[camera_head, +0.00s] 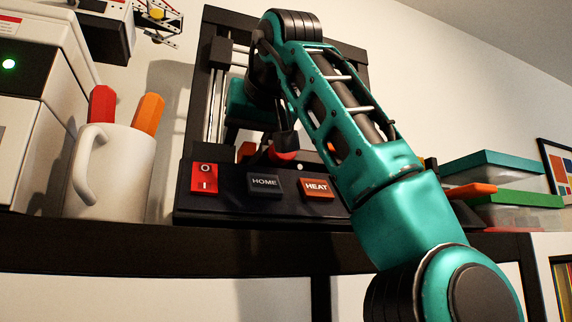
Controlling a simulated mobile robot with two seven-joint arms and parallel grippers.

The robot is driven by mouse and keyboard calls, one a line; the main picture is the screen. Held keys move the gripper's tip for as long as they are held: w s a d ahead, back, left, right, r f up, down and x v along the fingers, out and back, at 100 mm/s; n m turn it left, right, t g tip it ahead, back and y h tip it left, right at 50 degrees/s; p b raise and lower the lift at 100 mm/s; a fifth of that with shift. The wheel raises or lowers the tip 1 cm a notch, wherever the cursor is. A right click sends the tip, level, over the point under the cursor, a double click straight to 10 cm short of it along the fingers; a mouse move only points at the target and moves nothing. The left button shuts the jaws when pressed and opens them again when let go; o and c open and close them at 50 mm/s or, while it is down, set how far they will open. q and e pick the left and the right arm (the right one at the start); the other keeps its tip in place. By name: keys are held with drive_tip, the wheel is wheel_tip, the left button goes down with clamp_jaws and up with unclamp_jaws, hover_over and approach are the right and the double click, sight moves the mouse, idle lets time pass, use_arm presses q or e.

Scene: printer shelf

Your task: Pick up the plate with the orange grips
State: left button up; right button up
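My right arm comes in from the bottom right, bends at the top, and reaches down in front of a black 3D printer (335,205). My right gripper (284,145) is small and dark, low inside the printer frame, close to a red piece (284,155). Its fingers are partly hidden, so I cannot tell whether it is open or shut. An orange-red bit (246,150) shows to its left, and another orange bit shows through my arm link. An orange tab (472,190) sticks out right of my arm. I cannot tell which belongs to the plate. The plate's surface is hidden. My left gripper is not in view.
The printer has a red switch (204,178), a HOME button (264,183) and a HEAT button (317,188). A white mug (120,175) with red and orange sticks stands left. Lidded boxes (505,180) stand right. The dark shelf edge (150,247) runs below.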

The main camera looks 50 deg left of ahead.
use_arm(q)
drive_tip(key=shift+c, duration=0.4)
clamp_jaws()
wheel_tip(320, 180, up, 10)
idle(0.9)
